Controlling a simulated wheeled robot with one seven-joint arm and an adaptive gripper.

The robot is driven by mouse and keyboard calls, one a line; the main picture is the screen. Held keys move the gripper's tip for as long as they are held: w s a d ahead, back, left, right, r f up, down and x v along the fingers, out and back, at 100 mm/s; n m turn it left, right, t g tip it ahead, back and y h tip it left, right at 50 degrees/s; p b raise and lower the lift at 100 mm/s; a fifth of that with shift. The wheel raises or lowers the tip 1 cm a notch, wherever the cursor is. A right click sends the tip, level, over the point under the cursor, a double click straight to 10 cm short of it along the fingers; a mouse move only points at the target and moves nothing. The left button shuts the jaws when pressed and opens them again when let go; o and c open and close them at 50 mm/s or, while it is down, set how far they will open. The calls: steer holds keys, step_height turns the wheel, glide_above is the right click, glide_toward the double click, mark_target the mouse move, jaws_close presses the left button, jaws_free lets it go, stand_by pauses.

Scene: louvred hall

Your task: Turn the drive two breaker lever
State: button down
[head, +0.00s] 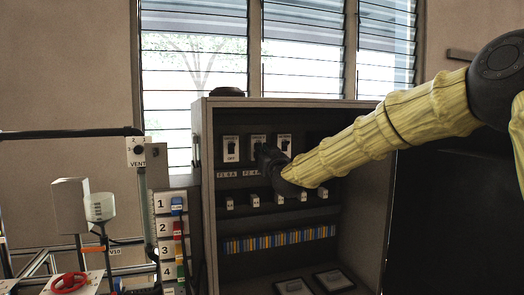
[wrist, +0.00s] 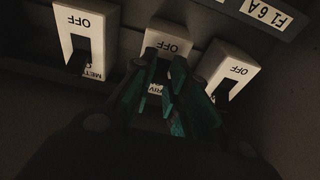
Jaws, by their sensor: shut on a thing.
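The middle breaker (wrist: 166,43) shows a white face with OFF and a partly covered label beginning DRIV in the wrist view. It also shows in the head view (head: 258,140) in the open cabinet. My gripper (wrist: 164,72) has its greenish fingers on this breaker, shut on its lever. The lever itself is hidden between the fingers, so its angle cannot be told. In the head view my gripper (head: 263,152) reaches in from the right and covers the breaker's lower part.
A breaker labelled METE (wrist: 88,38) and another breaker (wrist: 226,70) flank it closely, each with a dark lever. The cabinet (head: 207,190) has side walls and a lower row of small white parts. A vent switch (head: 138,152) and a pipe stand left.

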step_height(320, 180, up, 2)
steer(key=g+p, duration=0.1)
steer(key=p, duration=0.1)
steer(key=g+h+p, duration=0.1)
steer(key=g+p, duration=0.1)
steer(key=p, duration=0.1)
steer(key=g+p, duration=0.2)
steer(key=p, duration=0.1)
steer(key=shift+r+h, duration=0.25)
steer(key=shift+h, duration=0.15)
steer(key=shift+g, duration=0.3)
steer(key=c, duration=1.4)
jaws_free()
steer(key=shift+w, duration=0.1)
steer(key=shift+f, duration=0.1)
